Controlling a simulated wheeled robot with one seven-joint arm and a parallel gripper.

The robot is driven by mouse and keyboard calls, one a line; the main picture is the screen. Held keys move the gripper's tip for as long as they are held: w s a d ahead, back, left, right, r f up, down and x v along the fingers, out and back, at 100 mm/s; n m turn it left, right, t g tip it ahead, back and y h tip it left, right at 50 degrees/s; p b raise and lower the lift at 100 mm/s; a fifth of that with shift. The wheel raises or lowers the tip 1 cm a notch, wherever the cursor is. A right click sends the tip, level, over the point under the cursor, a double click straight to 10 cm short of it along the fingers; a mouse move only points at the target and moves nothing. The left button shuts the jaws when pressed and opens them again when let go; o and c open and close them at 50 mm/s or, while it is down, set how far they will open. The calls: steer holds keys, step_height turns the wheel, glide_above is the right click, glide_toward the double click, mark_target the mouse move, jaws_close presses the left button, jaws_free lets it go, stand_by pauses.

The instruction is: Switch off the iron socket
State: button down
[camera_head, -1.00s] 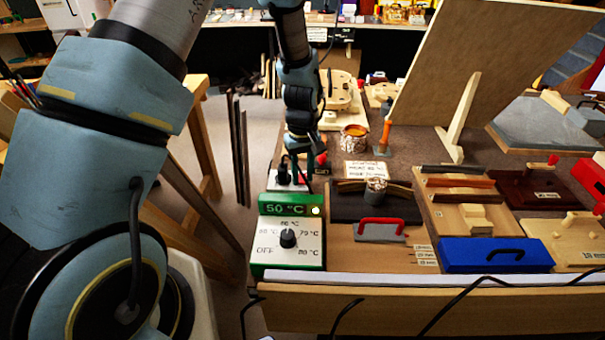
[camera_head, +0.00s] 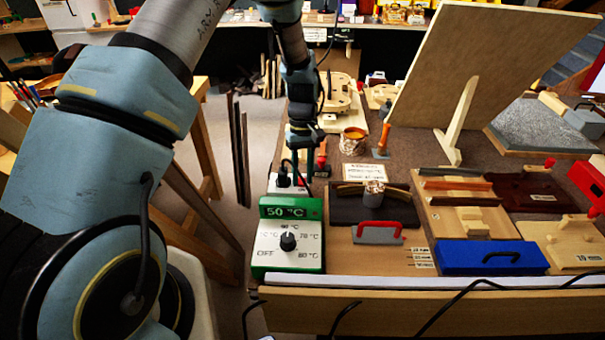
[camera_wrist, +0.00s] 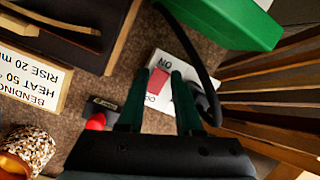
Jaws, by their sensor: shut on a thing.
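The iron socket is a white box (camera_head: 278,186) behind the green heat controller, partly hidden by my gripper. In the wrist view its white plate (camera_wrist: 165,63) shows an ON label and a partly covered second label. A red switch (camera_wrist: 158,84) lies between my two dark fingertips. My gripper (camera_wrist: 160,75) points down at the plate and is shut on the red switch. Which way the switch is tilted I cannot tell. The controller (camera_head: 290,255) reads 50 °C, its knob points up, and its lamp looks dark.
A black cable (camera_wrist: 205,65) loops beside my fingers at the socket. The controller's green case (camera_wrist: 235,20) stands close by. Wooden boards (camera_wrist: 265,100) stand beside the bench.

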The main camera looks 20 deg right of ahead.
mark_target(303, 178)
steer(key=c, duration=0.9)
jaws_free()
steer(key=shift+o, duration=0.2)
steer(key=b+v, duration=0.2)
steer(key=v, duration=0.8)
steer(key=shift+r+b, duration=0.4)
steer(key=w+a+r+t, duration=0.1)
steer(key=w+a+r, duration=0.15)
steer(key=a, duration=0.75)
steer(key=s+a+r+t, duration=0.1)
steer(key=s+a, duration=0.2)
steer(key=a, duration=0.4)
steer(key=s+a+r+t+h, duration=0.1)
steer(key=s+a, duration=0.2)
steer(key=a, duration=0.4)
steer(key=s+a+r+t, duration=0.1)
steer(key=s+a, duration=0.2)
steer(key=a, duration=0.4)
steer(key=shift+s+a+r+m, duration=0.25)
steer(key=shift+m, duration=0.05)
